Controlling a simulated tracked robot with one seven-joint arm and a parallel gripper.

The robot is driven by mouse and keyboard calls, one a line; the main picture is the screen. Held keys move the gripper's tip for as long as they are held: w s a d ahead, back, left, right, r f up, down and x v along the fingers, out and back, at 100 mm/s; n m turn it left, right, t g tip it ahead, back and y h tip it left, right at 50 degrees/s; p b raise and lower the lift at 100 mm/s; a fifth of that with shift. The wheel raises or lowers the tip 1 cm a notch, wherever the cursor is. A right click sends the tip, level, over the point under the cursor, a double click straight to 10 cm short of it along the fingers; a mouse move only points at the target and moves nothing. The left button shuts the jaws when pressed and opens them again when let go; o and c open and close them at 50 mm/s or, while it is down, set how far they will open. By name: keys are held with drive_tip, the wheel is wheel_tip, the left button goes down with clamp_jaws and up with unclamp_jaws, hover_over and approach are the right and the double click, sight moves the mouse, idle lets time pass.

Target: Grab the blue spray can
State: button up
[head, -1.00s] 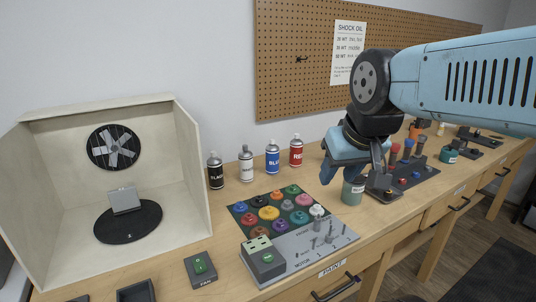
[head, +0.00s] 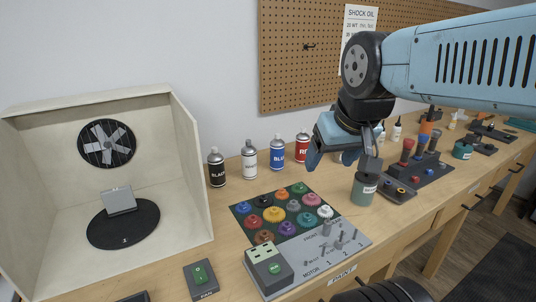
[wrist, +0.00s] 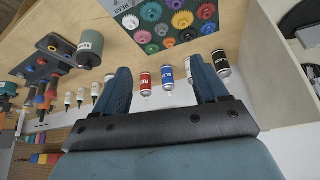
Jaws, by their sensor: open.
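The blue spray can (head: 277,152) stands upright on the bench by the wall, between a white can (head: 249,158) and a red can (head: 302,148). My gripper (head: 343,156) is open and empty, held above the bench to the right of the cans. In the head view it partly covers the space beside the red can. In the wrist view the blue can (wrist: 167,76) shows beyond the fingertips, between the two open fingers (wrist: 160,88) of my gripper. It is apart from both fingers.
A black can (head: 216,168) stands left of the white one. A gear board (head: 315,258) lies in front of the cans. A green-grey jar (head: 364,188) stands below my gripper. A spray booth (head: 185,150) stands at the left. A pegboard (head: 285,60) hangs behind.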

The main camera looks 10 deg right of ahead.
drive_tip(key=shift+o, duration=1.2)
drive_tip(key=t, duration=0.4)
approach(279, 149)
drive_tip(key=s+a+r, duration=0.2)
drive_tip(key=s+r, duration=0.1)
drive_tip(key=s, duration=0.3)
drive_tip(key=s+a+r, duration=0.2)
drive_tip(key=s+a, duration=0.1)
drive_tip(key=s, duration=0.2)
drive_tip(key=w+d+f+t+h, duration=0.1)
drive_tip(key=w+f, duration=0.2)
drive_tip(key=w, duration=0.2)
drive_tip(key=w+d+f+m+t+h, duration=0.1)
drive_tip(key=w+d+f, duration=0.1)
drive_tip(key=w+f, duration=0.2)
drive_tip(key=w+d+f+m+t, duration=0.1)
drive_tip(key=w+f, duration=0.3)
drive_tip(key=w, duration=0.4)
drive_tip(key=shift+w+d+f+t+h, duration=0.2)
drive_tip(key=shift+w+d+t+h, duration=0.1)
drive_tip(key=shift+d+h, duration=0.1)
drive_tip(key=shift+x, duration=2.65)
drive_tip(key=shift+w+a+r, duration=0.1)
drive_tip(key=shift+a+r, duration=0.05)
drive_tip(key=shift+c, duration=0.4)
